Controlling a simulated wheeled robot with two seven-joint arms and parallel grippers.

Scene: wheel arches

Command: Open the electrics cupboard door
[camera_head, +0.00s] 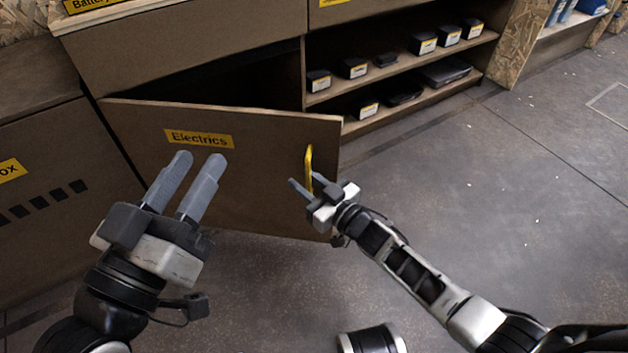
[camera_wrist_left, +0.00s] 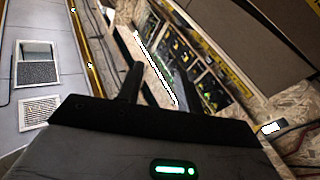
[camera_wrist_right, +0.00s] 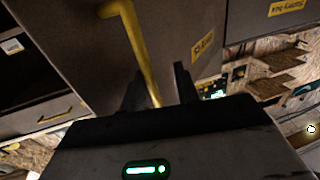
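The electrics cupboard door (camera_head: 250,185) is brown with a yellow "Electrics" label. It stands partly open, swung out from its left side, with a dark gap above its top edge. Its yellow bar handle (camera_head: 308,163) is near the right edge. My right gripper (camera_head: 304,179) is at the lower part of the handle, fingers apart; in the right wrist view the handle (camera_wrist_right: 143,52) runs down between the fingers (camera_wrist_right: 158,88). Whether a finger touches it I cannot tell. My left gripper (camera_head: 193,168) is open and empty in front of the door's left part.
Open shelves (camera_head: 400,105) with several small dark boxes stand right of the cupboard. Another brown cabinet (camera_head: 55,190) with slots is at the left. The grey floor (camera_head: 500,230) is clear on the right.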

